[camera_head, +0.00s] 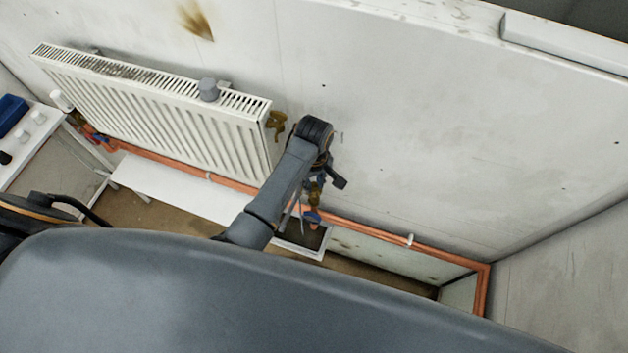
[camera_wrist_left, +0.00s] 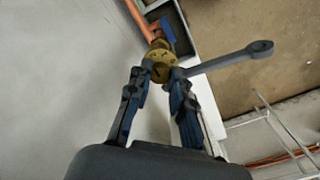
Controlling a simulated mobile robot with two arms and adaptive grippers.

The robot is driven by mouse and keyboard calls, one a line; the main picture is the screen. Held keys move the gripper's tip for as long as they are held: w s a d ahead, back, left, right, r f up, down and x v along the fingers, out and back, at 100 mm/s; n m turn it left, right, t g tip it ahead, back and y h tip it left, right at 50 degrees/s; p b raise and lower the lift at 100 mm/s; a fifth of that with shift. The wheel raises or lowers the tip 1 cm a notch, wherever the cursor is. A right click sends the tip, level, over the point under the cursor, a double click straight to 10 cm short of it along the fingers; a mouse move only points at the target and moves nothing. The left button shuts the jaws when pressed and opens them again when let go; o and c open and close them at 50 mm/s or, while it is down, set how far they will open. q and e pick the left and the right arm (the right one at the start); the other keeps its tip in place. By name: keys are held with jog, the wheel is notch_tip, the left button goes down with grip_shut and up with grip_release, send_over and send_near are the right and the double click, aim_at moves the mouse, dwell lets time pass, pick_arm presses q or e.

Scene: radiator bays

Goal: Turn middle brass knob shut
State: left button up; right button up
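My left gripper (camera_head: 318,185) is at the low end of my arm, by the wall just right of the radiator. In the left wrist view its two fingers (camera_wrist_left: 160,72) stand either side of a brass knob (camera_wrist_left: 159,58). The fingertips are close to its edges; I cannot tell whether they press on it. Brass also shows just under the gripper in the head view, as a brass fitting (camera_head: 314,196) partly hidden by the gripper. A grey lever with a ring end (camera_wrist_left: 235,58) sticks out right from beside the right fingertip. My right gripper is not in view.
A white radiator (camera_head: 160,110) hangs on the wall, with a brass bracket or valve (camera_head: 276,124) at its right end. A copper pipe (camera_head: 380,234) runs low along the wall. A blue handle (camera_wrist_left: 167,30) is just beyond the knob. A white bench (camera_head: 175,188) is below.

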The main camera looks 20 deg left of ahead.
pick_arm(q)
grip_shut()
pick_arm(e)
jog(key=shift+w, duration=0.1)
pick_arm(q)
jog(key=m, duration=0.2)
jog(key=shift+m, duration=0.4)
jog(key=m, duration=0.5)
jog(key=shift+a+m, duration=0.1)
jog(key=shift+m, duration=0.2)
jog(key=m, duration=0.5)
jog(key=shift+m, duration=2.3)
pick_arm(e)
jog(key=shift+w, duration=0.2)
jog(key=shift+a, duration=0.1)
